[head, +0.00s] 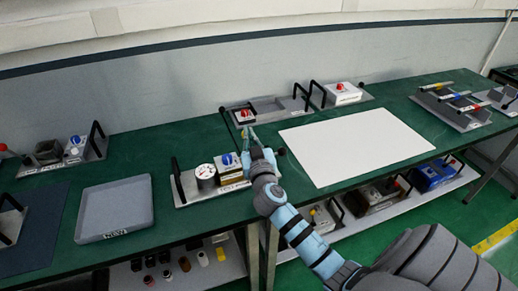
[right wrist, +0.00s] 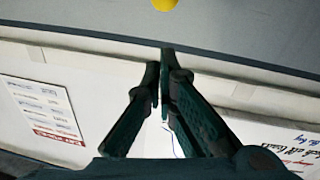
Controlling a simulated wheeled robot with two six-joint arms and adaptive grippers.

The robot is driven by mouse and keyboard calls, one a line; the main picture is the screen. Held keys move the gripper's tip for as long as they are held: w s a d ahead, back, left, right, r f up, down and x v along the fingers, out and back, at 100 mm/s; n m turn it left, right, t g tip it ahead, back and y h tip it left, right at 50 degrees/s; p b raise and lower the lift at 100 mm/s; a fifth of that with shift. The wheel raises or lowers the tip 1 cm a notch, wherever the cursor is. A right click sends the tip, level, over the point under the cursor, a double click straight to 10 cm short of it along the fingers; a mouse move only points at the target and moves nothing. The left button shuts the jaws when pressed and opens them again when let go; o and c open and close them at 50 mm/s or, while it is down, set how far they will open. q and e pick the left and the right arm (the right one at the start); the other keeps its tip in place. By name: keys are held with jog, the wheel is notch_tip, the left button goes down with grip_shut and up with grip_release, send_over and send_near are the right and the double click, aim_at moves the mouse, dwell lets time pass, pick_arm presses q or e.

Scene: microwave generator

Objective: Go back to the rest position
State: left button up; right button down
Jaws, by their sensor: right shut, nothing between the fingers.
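My right gripper (head: 248,136) is shut and empty. It is above the green workbench (head: 345,200), close to the gauge module with a blue knob (head: 227,160) and near the module with a red knob (head: 246,115) behind it. I cannot tell whether it touches either. In the right wrist view the two dark fingers (right wrist: 161,70) are together at the tips, with nothing between them. My blue and grey right arm reaches in from the lower right. My left gripper is not in view.
A white sheet (head: 355,146) lies to the right of the gripper. A grey tray marked NEW (head: 115,207) is at left. A white-topped module (head: 343,93) and several handled modules line the bench. A lower shelf (head: 385,208) holds more parts. The wrist view shows a wall poster (right wrist: 42,108).

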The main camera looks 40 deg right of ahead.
jog(key=s+a+f+n+g+y, duration=0.2)
jog(key=s+a+f+g, duration=0.4)
jog(key=s, duration=0.5)
jog(key=s+a+f+n+g+y+b, duration=0.1)
jog(key=s+a+f+g+y, duration=0.2)
jog(key=s+f, duration=0.65)
jog(key=s+a+f+n+g+y, duration=0.2)
jog(key=s+a+f+g, duration=0.3)
jog(key=s, duration=0.8)
notch_tip(320, 180, down, 21)
jog(key=s+d, duration=0.2)
jog(key=d, duration=0.1)
jog(key=s+f+m+g, duration=0.1)
jog(key=s+f, duration=1.1)
jog(key=s, duration=0.1)
jog(key=shift+g, duration=0.4)
jog(key=shift+s, duration=0.1)
